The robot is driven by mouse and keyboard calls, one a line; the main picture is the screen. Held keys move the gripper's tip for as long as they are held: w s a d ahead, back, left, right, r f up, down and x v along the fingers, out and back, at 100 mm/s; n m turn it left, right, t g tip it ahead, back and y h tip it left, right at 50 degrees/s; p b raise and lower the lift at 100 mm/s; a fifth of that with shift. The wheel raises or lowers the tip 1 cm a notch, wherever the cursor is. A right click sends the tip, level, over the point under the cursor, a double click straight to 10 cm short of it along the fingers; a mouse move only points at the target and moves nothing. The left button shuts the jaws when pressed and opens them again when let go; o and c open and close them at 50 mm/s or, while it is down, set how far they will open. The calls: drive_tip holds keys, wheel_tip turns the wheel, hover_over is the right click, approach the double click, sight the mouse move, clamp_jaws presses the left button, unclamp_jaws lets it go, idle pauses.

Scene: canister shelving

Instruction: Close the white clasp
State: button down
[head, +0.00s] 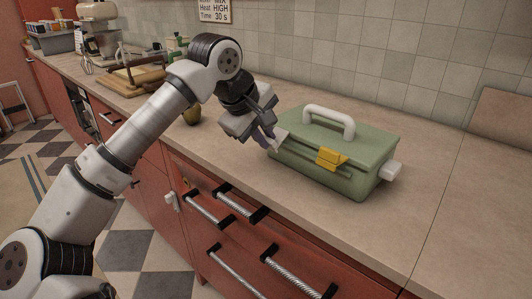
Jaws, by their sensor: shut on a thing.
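A green box (345,184) with a lid (365,143) and a white top handle (331,117) stands on the counter. The lid looks down on the box. The white clasp (281,137) shows at the box's left end, partly hidden by my gripper (270,139). My gripper reaches it from the left, with its fingers shut on it. The exact angle of the white clasp is hard to tell. A yellow clasp (332,158) sits on the front of the box, right of my gripper.
A white block-like grip (391,170) sticks out from the box's right end. A wooden board (137,78) and a mixer (101,27) stand farther left. The counter (434,210) right of the box is clear; a tiled wall is behind.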

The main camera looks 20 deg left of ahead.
wheel_tip(320, 180, down, 3)
drive_tip(key=t+h+b, duration=0.1)
drive_tip(key=t+b, duration=0.1)
drive_tip(key=b, duration=0.4)
drive_tip(key=f+t+h+b, duration=0.1)
drive_tip(key=t+b, duration=0.1)
drive_tip(key=b, duration=0.3)
drive_tip(key=shift+t+b, duration=0.35)
drive_tip(key=shift+t, duration=0.05)
drive_tip(key=t+b, duration=0.1)
drive_tip(key=b, duration=0.2)
drive_tip(key=f+t+h+b, duration=0.1)
drive_tip(key=b, duration=0.2)
drive_tip(key=shift+w+d+t, duration=0.15)
drive_tip(key=shift+w+t, duration=0.2)
drive_tip(key=shift+t, duration=0.05)
drive_tip(key=b, duration=0.1)
drive_tip(key=t+h+b, duration=0.1)
drive_tip(key=shift+w+d+f+t+b, duration=0.1)
drive_tip(key=shift+w+t+b, duration=0.1)
drive_tip(key=shift+t+b, duration=0.15)
drive_tip(key=shift+w, duration=0.1)
drive_tip(key=c, duration=1.4)
unclamp_jaws()
drive_tip(key=shift+c, duration=0.2)
drive_tip(key=v, duration=1.3)
drive_tip(key=shift+s+p, duration=0.3)
drive_tip(key=shift+s, duration=0.1)
